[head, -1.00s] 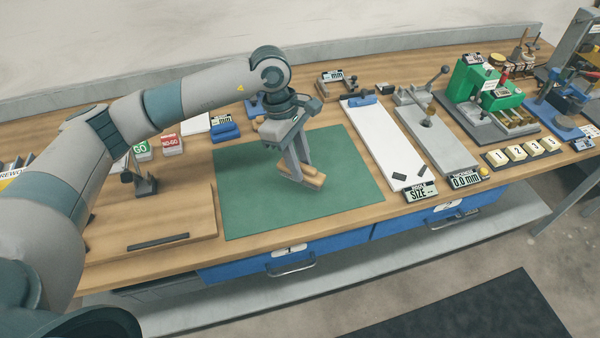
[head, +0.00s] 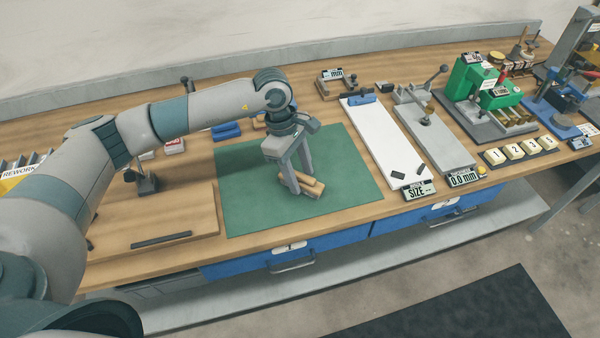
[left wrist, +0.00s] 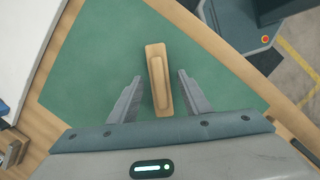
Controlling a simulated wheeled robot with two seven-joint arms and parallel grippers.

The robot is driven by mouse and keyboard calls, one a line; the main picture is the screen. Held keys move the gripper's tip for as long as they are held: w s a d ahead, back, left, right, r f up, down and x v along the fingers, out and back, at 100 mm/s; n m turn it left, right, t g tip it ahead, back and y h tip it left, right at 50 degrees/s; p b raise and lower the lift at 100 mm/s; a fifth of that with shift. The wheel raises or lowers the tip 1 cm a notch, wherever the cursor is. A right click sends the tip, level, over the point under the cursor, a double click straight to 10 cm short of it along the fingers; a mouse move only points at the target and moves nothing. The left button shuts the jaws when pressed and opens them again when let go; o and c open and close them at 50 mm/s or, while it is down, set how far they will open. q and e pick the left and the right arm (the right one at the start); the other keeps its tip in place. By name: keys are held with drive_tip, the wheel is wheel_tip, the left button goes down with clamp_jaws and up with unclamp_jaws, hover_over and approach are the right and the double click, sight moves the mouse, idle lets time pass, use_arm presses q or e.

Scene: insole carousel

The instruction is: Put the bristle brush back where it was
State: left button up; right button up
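The bristle brush (head: 314,187), a tan wooden block with a raised grip, is on the green mat (head: 245,200) near its front middle in the head view. In the left wrist view the brush (left wrist: 157,85) points away from my gripper's palm. My left gripper (head: 302,182) reaches down over it with a finger on either side. In the left wrist view the left gripper (left wrist: 159,77) is open, with green showing between the brush and each finger. The bristles are hidden. My right gripper is out of view.
A white board (head: 385,145) and a grey gauge plate (head: 440,145) lie right of the mat. A wooden board (head: 165,215) with a dark bar is left. Blue blocks (head: 226,131) sit behind the mat. The mat around the brush is clear.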

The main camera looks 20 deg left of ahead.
sight(300, 174)
use_arm(q)
drive_tip(key=shift+r, duration=0.1)
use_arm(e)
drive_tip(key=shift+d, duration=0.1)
use_arm(q)
drive_tip(key=shift+w+r, duration=0.1)
drive_tip(key=shift+r, duration=0.1)
drive_tip(key=b+v, duration=0.2)
drive_tip(key=v, duration=0.3)
drive_tip(key=b+v, duration=0.2)
drive_tip(key=v, duration=0.4)
drive_tip(key=shift+r, duration=0.35)
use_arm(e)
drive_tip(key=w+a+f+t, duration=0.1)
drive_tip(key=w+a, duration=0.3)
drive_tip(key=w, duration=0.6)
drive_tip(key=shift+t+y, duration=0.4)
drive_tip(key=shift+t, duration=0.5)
use_arm(q)
drive_tip(key=shift+a, duration=0.1)
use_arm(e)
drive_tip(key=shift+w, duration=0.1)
use_arm(q)
drive_tip(key=shift+f, duration=0.1)
